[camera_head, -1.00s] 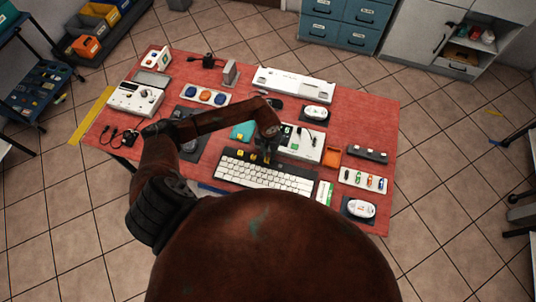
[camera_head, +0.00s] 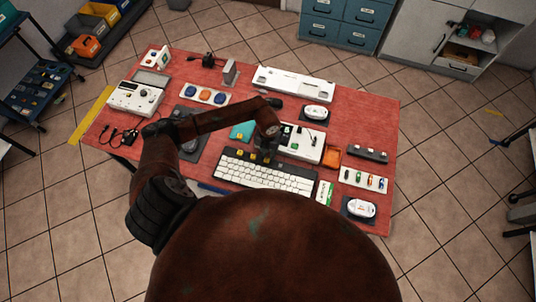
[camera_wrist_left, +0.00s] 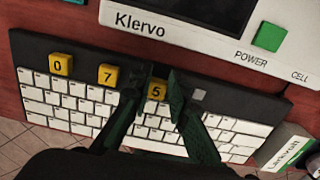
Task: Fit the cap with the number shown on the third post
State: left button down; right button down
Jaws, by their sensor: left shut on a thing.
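The yellow cap marked 5 (camera_wrist_left: 156,90) sits between the fingertips of my left gripper (camera_wrist_left: 158,82), which is shut on it. It is third in the row along the black strip above the keys of the white keyboard (camera_wrist_left: 90,107). I cannot tell whether it is fully seated. Yellow caps marked 0 (camera_wrist_left: 60,64) and 7 (camera_wrist_left: 109,75) stand to its left on the strip. A small grey square (camera_wrist_left: 198,95) lies to its right. In the head view my left gripper (camera_head: 265,158) is over the keyboard's back edge (camera_head: 231,151). My right gripper is not in view.
The white Klervo device (camera_wrist_left: 168,33) is just behind the keyboard; its visible screen part is dark. A green and white Lankvolt box (camera_wrist_left: 290,148) stands at the keyboard's right end. An orange tray (camera_head: 332,156) and a white mouse (camera_head: 361,208) are farther right.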

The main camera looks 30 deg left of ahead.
pick_arm(q)
jog(key=shift+f, duration=0.35)
dwell(0.4)
jog(key=c, duration=1.8)
grip_release()
jog(key=shift+o, duration=0.2)
jog(key=shift+r, duration=0.15)
jog(key=shift+r+p, duration=1.55)
jog(key=shift+r, duration=0.85)
